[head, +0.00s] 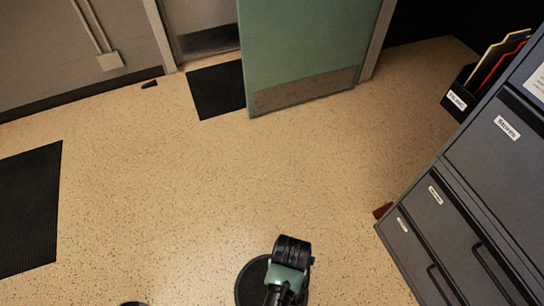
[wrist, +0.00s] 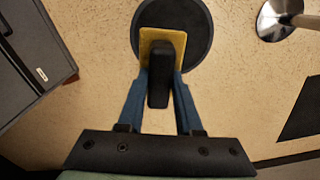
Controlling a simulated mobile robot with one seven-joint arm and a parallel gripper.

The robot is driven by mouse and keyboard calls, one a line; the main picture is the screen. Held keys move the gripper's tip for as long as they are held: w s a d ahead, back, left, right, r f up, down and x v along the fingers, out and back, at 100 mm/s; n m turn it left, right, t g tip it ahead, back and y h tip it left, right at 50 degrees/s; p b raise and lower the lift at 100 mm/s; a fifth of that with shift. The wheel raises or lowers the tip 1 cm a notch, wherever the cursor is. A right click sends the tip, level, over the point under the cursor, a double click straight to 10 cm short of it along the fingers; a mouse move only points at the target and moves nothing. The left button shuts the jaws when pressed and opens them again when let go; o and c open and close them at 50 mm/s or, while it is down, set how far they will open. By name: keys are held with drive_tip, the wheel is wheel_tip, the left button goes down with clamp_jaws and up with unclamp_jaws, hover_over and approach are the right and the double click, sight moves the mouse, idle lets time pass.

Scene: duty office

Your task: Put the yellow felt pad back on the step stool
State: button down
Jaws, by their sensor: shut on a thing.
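The yellow felt pad (wrist: 174,36) is at my fingertips in the wrist view, with a black block (wrist: 159,75) on it that may be its grip. My gripper (wrist: 160,82), with blue fingers, is shut on the pad piece, one finger on each side of the block. Behind the pad is a round black top (wrist: 203,45), which looks like the step stool. The pad overlaps it in the picture; I cannot tell whether they touch. In the head view the round black top (head: 248,284) is partly hidden by my arm, and the pad is not visible.
A grey drawer cabinet (head: 420,235) stands at the right, with a file holder (head: 458,99) behind it. A green door (head: 300,50) stands open at the back. Dark mats (head: 25,210) lie on the floor. A shiny round base (wrist: 275,28) is at the wrist view's top right. The middle floor is clear.

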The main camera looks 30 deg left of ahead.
drive_tip(key=a+f+n+b, duration=0.1)
drive_tip(key=f+b, duration=0.3)
drive_tip(key=f, duration=0.2)
drive_tip(key=s+a+f+n+b, duration=0.1)
drive_tip(key=f+b, duration=0.4)
drive_tip(key=f, duration=0.2)
drive_tip(key=s+a+f+n+b, duration=0.1)
drive_tip(key=f+b, duration=0.3)
drive_tip(key=f, duration=0.3)
drive_tip(key=shift+f+n, duration=0.15)
drive_tip(key=shift+n, duration=0.15)
drive_tip(key=shift+f+b, duration=0.2)
drive_tip(key=shift+b, duration=0.1)
drive_tip(key=c, duration=0.6)
unclamp_jaws()
drive_tip(key=shift+r, duration=0.15)
wheel_tip(320, 180, up, 12)
drive_tip(key=p, duration=0.5)
drive_tip(key=shift+r, duration=0.1)
